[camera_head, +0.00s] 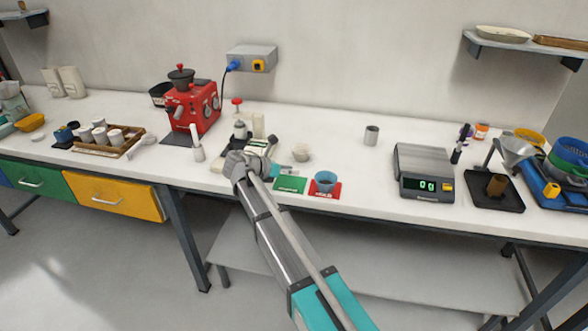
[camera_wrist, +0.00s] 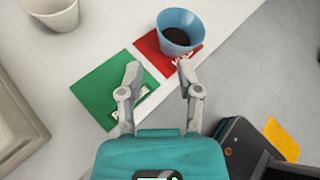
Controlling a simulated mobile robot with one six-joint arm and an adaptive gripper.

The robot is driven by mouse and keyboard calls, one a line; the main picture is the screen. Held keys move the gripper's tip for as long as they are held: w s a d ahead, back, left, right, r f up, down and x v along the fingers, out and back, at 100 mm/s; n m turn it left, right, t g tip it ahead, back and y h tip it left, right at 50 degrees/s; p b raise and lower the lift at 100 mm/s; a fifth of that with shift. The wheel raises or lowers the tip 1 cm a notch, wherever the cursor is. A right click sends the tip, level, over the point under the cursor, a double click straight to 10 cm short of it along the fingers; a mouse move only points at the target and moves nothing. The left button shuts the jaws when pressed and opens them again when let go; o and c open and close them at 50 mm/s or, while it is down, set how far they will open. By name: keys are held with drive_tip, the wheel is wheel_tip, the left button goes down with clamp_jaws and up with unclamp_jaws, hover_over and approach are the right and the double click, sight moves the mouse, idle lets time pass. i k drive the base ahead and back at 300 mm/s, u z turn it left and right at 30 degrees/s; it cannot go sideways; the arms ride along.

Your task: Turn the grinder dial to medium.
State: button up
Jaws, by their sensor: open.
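A red machine (camera_head: 195,108) with a dark hopper (camera_head: 181,76) on top stands at the back left of the bench. It looks like the grinder. Round dials (camera_head: 207,106) show on its right-hand face, but their marks are too small to read. My gripper (camera_head: 287,169) is over the bench's front part, to the right of the machine and well apart from it. In the wrist view my gripper (camera_wrist: 160,76) is open and empty above a green card (camera_wrist: 112,88). The machine is outside the wrist view.
A blue cup (camera_head: 325,179) with dark contents stands on a red card (camera_head: 325,192) near the bench edge. A device with a red knob (camera_head: 237,101) stands between my arm and the machine. A scale (camera_head: 423,165) stands right.

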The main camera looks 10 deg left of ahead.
sight(169, 109)
drive_tip(key=u, duration=1.3)
